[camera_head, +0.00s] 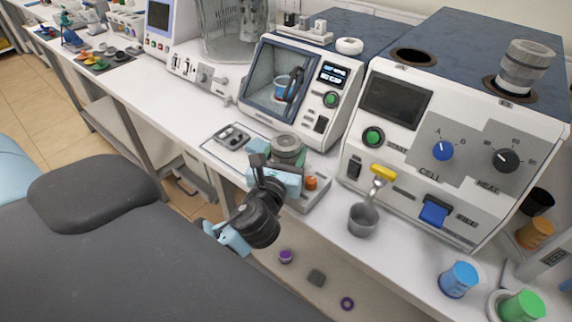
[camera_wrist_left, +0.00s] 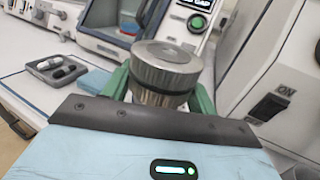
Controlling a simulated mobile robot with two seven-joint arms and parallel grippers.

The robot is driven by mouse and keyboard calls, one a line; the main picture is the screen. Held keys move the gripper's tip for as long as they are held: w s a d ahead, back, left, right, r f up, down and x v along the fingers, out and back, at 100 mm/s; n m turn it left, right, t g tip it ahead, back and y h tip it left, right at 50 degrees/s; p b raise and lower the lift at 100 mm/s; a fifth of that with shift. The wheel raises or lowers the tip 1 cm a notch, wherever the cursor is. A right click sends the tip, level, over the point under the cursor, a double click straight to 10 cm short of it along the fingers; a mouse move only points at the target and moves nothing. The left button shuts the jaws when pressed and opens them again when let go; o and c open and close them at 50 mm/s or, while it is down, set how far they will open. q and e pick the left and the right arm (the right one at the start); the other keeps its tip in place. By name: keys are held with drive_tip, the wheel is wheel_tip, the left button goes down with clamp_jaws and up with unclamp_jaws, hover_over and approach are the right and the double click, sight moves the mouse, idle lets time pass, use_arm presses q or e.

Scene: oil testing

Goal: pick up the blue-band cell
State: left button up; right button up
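My left gripper (camera_head: 277,162), pale blue and black, is low over the bench at a grey metal cylinder with a knurled lid (camera_head: 287,146). In the left wrist view the cylinder (camera_wrist_left: 165,68) stands between green parts at its left and right. I cannot tell whether the fingers press on it or stand apart. No blue band shows on its visible part. A blue-banded vessel (camera_head: 282,82) sits inside the windowed chamber behind. A blue-sided cup (camera_head: 459,280) stands at the front right of the bench. My right gripper is not in view.
A grey base with an orange knob (camera_head: 311,183) is right beside the gripper. The windowed machine (camera_head: 330,120) stands behind, and the larger cell-and-heat machine (camera_head: 400,170) to the right. A small tray (camera_head: 231,137) lies left. A metal cup (camera_head: 363,219) and green cup (camera_head: 522,306) stand right.

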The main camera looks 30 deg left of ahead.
sight(285, 142)
use_arm(q)
drive_tip(key=c, duration=0.7)
drive_tip(key=shift+r, duration=0.1)
